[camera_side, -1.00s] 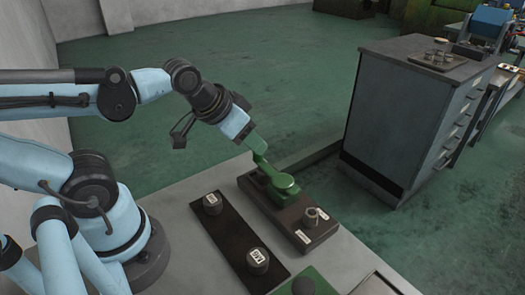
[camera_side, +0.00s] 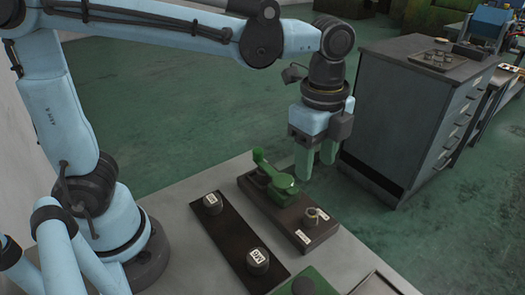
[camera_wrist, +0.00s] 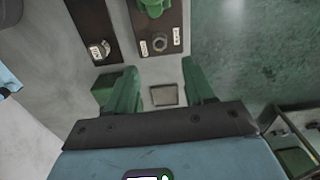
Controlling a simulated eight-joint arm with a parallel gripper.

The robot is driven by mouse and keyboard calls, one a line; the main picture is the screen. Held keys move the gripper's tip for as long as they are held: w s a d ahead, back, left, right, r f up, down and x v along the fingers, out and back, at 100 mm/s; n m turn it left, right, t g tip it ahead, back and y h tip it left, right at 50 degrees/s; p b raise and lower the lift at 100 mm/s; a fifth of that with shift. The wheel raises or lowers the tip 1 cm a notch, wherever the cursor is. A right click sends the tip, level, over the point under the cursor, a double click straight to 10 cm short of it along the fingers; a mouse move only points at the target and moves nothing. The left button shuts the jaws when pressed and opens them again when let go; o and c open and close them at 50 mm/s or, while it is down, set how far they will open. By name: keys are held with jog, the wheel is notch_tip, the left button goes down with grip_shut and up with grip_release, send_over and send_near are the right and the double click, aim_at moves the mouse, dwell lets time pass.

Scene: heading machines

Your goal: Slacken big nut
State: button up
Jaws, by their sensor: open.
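A ring-like grey metal nut (camera_side: 315,213) sits at the near end of a dark block (camera_side: 322,232) with white labels. It also shows in the wrist view (camera_wrist: 160,43), ahead of the gap between my fingers. I cannot tell whether it is the big nut. A green lever-like fixture (camera_side: 281,190) stands on the same block, partly cut off at the top of the wrist view (camera_wrist: 153,8). My gripper (camera_side: 315,170) points down with its two green fingers apart. It is empty, above and behind the block in the side view, touching nothing visible.
A second dark plate (camera_side: 232,235) beside the block carries labelled round pieces (camera_side: 258,261). A grey drawer cabinet (camera_side: 400,125) stands at right, beyond open floor.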

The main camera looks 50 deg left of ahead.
aim_at(310, 211)
jog(key=shift+m, duration=0.3)
jog(key=f, duration=1.2)
jog(key=shift+d+f, duration=0.1)
jog(key=shift+d, duration=0.15)
grip_shut()
